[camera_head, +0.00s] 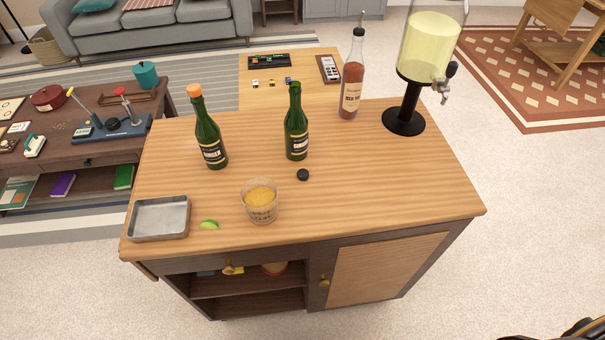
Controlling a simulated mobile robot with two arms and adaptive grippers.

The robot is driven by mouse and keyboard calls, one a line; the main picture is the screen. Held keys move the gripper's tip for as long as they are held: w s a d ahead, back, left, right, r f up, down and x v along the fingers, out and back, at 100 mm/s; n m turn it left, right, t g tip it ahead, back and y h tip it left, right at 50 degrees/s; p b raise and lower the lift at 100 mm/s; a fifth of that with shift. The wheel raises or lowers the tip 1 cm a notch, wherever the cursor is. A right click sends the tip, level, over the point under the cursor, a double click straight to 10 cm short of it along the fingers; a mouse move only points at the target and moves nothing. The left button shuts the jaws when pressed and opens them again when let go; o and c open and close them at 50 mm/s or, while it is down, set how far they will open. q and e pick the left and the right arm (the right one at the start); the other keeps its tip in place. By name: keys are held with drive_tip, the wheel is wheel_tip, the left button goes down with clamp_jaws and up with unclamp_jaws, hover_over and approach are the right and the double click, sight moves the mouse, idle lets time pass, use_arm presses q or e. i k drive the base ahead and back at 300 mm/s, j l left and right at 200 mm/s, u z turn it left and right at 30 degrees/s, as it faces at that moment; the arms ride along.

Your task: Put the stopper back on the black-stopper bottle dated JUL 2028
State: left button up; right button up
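A green bottle (296,125) with a dark label stands upright near the middle of the wooden counter, with no stopper seen on its mouth. A small round black stopper (303,175) lies on the counter just in front of it, apart from it. A second green bottle (207,135) stands upright to the left and has an orange stopper (194,90) on it. The dates on the labels are too small to read. Neither of my grippers can be made out in view; only a dark piece shows at the bottom right corner.
A glass of amber drink (261,203), a lime wedge (209,225) and a metal tray (160,218) are near the counter's front left. A tall pink bottle (351,80) and a drink dispenser (404,121) stand at the back right. The counter's right front is clear.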

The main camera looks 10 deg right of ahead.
sight(296, 122)
drive_tip(key=k+j, duration=0.1)
drive_tip(key=j, duration=0.4)
drive_tip(key=k+j+z, duration=0.1)
drive_tip(key=j, duration=0.4)
drive_tip(key=k+j, duration=0.1)
drive_tip(key=j, duration=0.4)
drive_tip(key=z, duration=0.05)
